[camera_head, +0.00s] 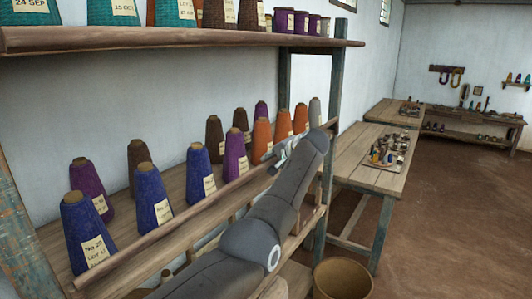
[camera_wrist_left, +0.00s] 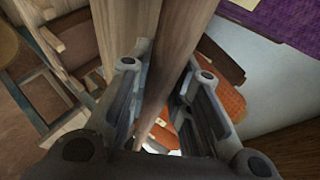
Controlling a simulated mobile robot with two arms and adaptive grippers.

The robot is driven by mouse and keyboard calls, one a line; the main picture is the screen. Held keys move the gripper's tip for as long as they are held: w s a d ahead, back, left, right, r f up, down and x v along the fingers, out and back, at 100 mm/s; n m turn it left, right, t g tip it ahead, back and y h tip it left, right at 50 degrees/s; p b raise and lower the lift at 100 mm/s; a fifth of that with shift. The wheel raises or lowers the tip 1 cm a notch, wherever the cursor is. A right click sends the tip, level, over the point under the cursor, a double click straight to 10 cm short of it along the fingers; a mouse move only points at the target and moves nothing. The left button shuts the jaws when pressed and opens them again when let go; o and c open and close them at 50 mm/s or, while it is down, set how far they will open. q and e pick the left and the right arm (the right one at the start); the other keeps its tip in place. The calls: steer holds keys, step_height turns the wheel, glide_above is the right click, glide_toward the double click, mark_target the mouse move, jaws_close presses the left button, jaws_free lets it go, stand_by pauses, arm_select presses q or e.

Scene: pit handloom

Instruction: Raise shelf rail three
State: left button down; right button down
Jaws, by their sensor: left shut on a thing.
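A long wooden shelf rail (camera_head: 180,222) runs along the front of the cone shelf, in front of the lower parts of the thread cones. My left gripper (camera_head: 283,155) is at the rail's far part, partly hidden by my own grey arm. In the left wrist view the rail (camera_wrist_left: 178,45) passes between the two fingers of my left gripper (camera_wrist_left: 166,72), which is shut on it. The rail's number cannot be read. My right gripper is not in view.
Blue cones (camera_head: 152,196), a purple cone (camera_head: 235,158) and orange cones (camera_head: 262,139) stand close behind the rail. An upper shelf (camera_head: 180,40) overhangs them. A blue-green post (camera_head: 334,80) stands at the right end. A bucket (camera_head: 342,280) and workbench (camera_head: 365,160) lie beyond.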

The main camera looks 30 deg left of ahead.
arm_select(q)
steer(key=shift+a+r, duration=0.15)
steer(key=shift+r, duration=0.15)
steer(key=shift+f+h+p, duration=0.2)
steer(key=shift+h+p, duration=0.3)
steer(key=shift+p, duration=0.1)
steer(key=shift+g, duration=0.3)
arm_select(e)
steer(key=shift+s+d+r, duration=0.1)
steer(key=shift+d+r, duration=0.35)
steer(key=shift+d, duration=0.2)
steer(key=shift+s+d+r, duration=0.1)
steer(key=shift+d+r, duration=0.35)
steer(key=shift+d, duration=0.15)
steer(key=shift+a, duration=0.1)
